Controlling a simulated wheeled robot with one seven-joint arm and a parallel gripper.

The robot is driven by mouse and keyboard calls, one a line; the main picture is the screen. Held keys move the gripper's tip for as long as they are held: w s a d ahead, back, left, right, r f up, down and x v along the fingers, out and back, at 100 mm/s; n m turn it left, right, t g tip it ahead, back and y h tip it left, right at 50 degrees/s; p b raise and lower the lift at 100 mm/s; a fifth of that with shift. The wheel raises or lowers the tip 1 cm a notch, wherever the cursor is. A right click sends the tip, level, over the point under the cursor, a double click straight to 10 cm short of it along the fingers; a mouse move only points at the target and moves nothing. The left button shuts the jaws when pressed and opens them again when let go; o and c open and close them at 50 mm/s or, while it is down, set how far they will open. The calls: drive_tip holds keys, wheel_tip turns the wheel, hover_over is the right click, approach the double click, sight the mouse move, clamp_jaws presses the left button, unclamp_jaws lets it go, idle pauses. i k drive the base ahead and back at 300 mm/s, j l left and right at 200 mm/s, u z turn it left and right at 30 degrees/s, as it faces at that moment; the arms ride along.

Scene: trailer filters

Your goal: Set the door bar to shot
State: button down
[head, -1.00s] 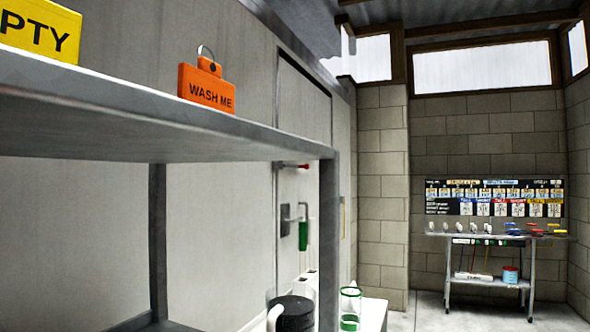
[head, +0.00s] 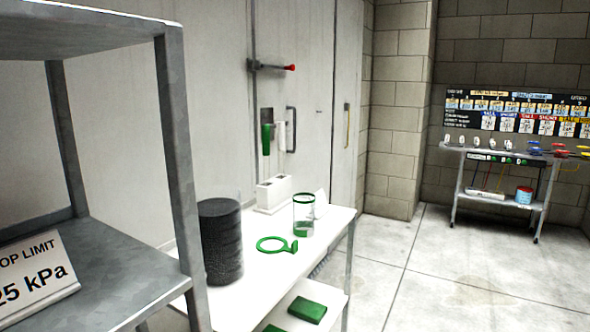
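A short dark horizontal bar with a red tip (head: 270,66), which looks like the door bar, is mounted high on the grey door panel (head: 305,70) in the head view. Its red end points right. I cannot tell from here whether it is shot or drawn. A grey vertical pull handle (head: 291,128) is below it, on the same panel. A green-handled thing (head: 267,138) and a white one (head: 281,136) hang to the left of the handle. My gripper is not in view.
A metal shelf rack (head: 178,150) stands close at the left. A white table (head: 335,222) below the bar carries a black cylinder (head: 221,240), a green ring (head: 272,244) and a glass jar (head: 303,214). Floor is clear at right; a trolley (head: 495,160) stands at the back.

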sight(293, 68)
drive_tip(key=i+l+u, duration=0.1)
drive_tip(key=i+l, duration=0.4)
drive_tip(key=l, duration=0.15)
drive_tip(key=i+l+u, duration=0.15)
drive_tip(key=i+l, duration=0.3)
drive_tip(key=l, duration=0.2)
drive_tip(key=i+l+u, duration=0.15)
drive_tip(key=l, duration=0.2)
drive_tip(key=i+l+u, duration=0.1)
drive_tip(key=i+l, duration=0.15)
drive_tip(key=l, duration=0.15)
drive_tip(key=i+l, duration=0.2)
drive_tip(key=l, duration=0.2)
drive_tip(key=i+l+u, duration=0.1)
drive_tip(key=i+l, duration=0.15)
drive_tip(key=i, duration=0.25)
drive_tip(key=i+l+u, duration=0.15)
drive_tip(key=i, duration=0.35)
drive_tip(key=i+l+u, duration=0.1)
drive_tip(key=i+l, duration=0.35)
